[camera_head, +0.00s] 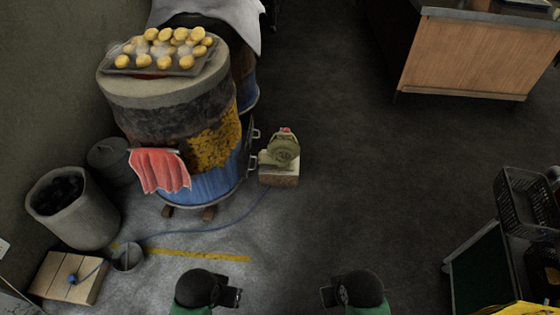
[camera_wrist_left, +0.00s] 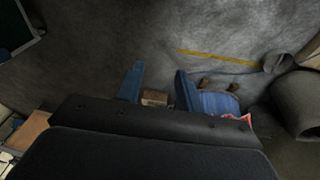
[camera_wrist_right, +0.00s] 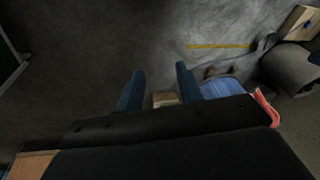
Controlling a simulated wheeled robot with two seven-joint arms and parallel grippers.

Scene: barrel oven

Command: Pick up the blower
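The blower (camera_head: 283,149) is a small olive-green machine with a red part on top. It sits on a light block (camera_head: 279,177) on the floor, at the right side of the barrel oven (camera_head: 180,125). My left gripper (camera_head: 238,290) and my right gripper (camera_head: 327,295) are at the bottom of the head view, well apart from the blower. In the left wrist view the blue fingers (camera_wrist_left: 155,85) stand apart with nothing between them. In the right wrist view the fingers (camera_wrist_right: 158,88) also stand apart and empty. The block shows beyond the fingers in both wrist views.
A tray of potatoes (camera_head: 120,70) rests on the oven, and a red cloth (camera_head: 160,171) hangs on its front. A cable (camera_head: 215,226) runs across the floor left of the block. A coal bin (camera_head: 86,216) stands left; a cart (camera_head: 480,265) stands right. The middle floor is clear.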

